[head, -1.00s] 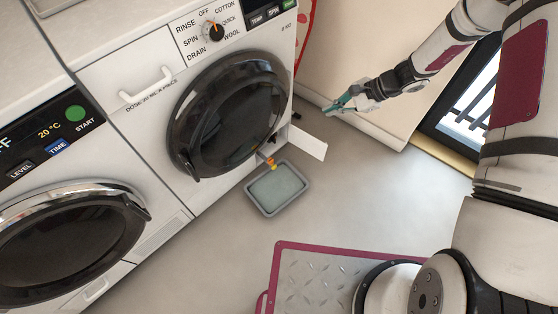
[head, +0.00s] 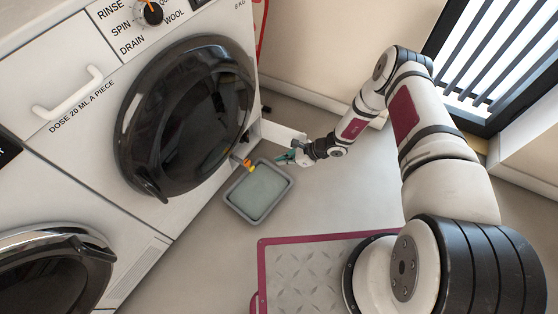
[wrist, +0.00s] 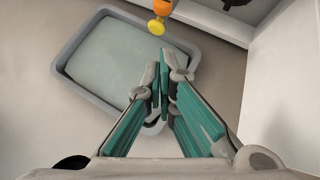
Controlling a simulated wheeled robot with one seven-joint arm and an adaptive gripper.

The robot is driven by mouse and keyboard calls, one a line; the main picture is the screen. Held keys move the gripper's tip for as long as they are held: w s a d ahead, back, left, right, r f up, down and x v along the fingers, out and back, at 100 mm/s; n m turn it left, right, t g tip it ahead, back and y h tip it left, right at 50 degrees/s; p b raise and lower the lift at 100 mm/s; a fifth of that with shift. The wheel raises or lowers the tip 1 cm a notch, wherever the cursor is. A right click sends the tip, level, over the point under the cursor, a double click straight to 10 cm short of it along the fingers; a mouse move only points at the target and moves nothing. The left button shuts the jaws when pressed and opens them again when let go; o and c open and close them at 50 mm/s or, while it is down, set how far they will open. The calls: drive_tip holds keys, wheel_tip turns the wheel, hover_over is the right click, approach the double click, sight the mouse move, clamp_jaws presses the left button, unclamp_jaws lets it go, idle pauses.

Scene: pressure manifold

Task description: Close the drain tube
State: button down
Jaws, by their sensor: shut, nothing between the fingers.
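The drain tube (head: 247,163) sticks out at the lower right of the right-hand washing machine, orange with a yellow end. In the wrist view its orange part and yellow end (wrist: 157,25) show at the top, above a grey tray (wrist: 62,62). The tray (head: 231,208) lies on the floor under the tube and holds greyish water. My gripper (head: 283,158) is low by the tray's upper right edge. In the wrist view my gripper (wrist: 161,72) is shut and empty, its teal fingertips together over the tray, apart from the yellow end.
A white flap (head: 283,133) stands open beside the tube, close to my gripper. The machine's dark round door (head: 185,115) is above. A second washing machine (head: 50,270) is at the lower left.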

sight(252, 166)
drive_tip(key=shift+a+r+b+x, duration=0.3)
drive_tip(key=shift+b+x, duration=0.5)
drive_tip(key=shift+x, duration=0.9)
drive_tip(key=shift+a+r+b+x, duration=0.3)
drive_tip(key=shift+b+x, duration=0.5)
drive_tip(key=shift+x, duration=0.95)
drive_tip(key=shift+a+r+b+x, duration=0.3)
drive_tip(key=shift+b+x, duration=0.5)
drive_tip(key=shift+x, duration=0.9)
drive_tip(key=shift+w, duration=0.15)
drive_tip(key=shift+r, duration=0.1)
